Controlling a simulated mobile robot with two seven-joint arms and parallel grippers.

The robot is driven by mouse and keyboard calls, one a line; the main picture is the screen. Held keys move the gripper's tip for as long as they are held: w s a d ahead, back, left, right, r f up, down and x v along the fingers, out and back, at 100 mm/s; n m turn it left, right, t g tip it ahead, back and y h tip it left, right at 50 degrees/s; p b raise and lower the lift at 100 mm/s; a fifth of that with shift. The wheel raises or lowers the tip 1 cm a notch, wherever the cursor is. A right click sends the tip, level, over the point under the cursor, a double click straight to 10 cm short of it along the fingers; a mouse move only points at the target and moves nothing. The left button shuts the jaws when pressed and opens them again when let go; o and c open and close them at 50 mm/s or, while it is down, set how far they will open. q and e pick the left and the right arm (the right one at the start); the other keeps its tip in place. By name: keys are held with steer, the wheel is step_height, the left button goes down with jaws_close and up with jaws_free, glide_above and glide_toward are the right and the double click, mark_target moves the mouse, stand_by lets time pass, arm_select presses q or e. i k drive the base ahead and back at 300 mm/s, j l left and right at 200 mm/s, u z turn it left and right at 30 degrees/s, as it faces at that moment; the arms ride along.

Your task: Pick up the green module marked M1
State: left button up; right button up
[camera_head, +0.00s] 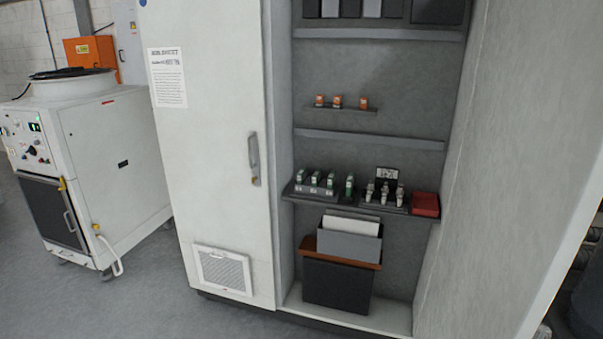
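The markings are too small to read, so I cannot tell which is M1. Neither of my grippers is in view.
White-topped modules (385,194) and a red box (425,204) share the shelf. Orange parts (337,102) sit on a higher ledge. A dark bin (337,283) stands below. The closed cabinet door (215,170) is left of the opening. A white machine (110,165) stands further left.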

mark_target(303, 175)
steer(key=i+j, duration=1.6)
steer(key=i, duration=0.15)
